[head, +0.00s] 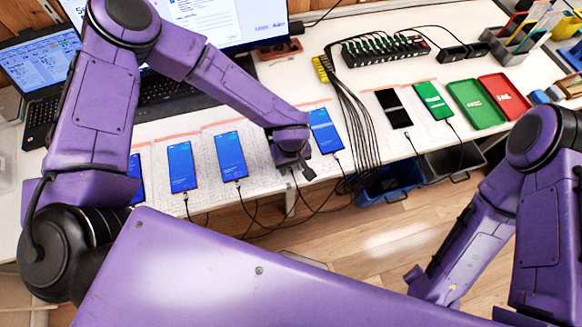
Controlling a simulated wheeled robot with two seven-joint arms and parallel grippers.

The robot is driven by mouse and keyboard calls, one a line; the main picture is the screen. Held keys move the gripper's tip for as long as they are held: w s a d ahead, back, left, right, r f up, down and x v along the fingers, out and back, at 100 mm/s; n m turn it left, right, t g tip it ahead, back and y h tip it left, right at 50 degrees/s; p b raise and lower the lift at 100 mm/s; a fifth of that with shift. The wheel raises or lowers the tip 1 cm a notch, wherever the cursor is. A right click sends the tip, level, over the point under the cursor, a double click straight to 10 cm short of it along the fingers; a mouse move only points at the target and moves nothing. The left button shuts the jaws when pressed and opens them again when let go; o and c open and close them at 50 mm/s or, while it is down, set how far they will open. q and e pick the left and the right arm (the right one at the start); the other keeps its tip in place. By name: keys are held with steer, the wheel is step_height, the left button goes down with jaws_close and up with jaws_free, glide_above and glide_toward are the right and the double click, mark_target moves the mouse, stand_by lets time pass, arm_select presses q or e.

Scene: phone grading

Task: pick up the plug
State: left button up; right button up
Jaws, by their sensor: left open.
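My left gripper (294,163) reaches down over the front edge of the white table, between two blue-screen phones. It is open, and I see nothing held in it. A thin dark cable (294,184) hangs just below its fingers; its plug end is hidden or too small to make out. Other cable plugs sit at the lower ends of phones, such as the plug (238,183) at the blue phone (230,156) left of the gripper and the plug (337,155) at the blue phone (325,131) to its right. My right arm shows at the right, but its gripper does not.
More phones lie along the table: blue (181,167), black (394,108) and green (433,100). A green tray (475,103) and red tray (504,98) lie at the right. Cables run from a charging hub (385,50) over the front edge. Blue (392,185) and dark bins stand below.

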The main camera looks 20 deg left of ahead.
arm_select(q)
jaws_close()
stand_by(0.4)
step_height(320, 180, up, 3)
steer(key=shift+w+f+b, duration=0.1)
steer(key=shift+b, duration=0.55)
steer(key=s+d+r+b, duration=0.2)
steer(key=s+d+r, duration=0.6)
steer(key=s+r, duration=0.2)
steer(key=shift+s+r, duration=0.3)
steer(key=shift+s, duration=0.65)
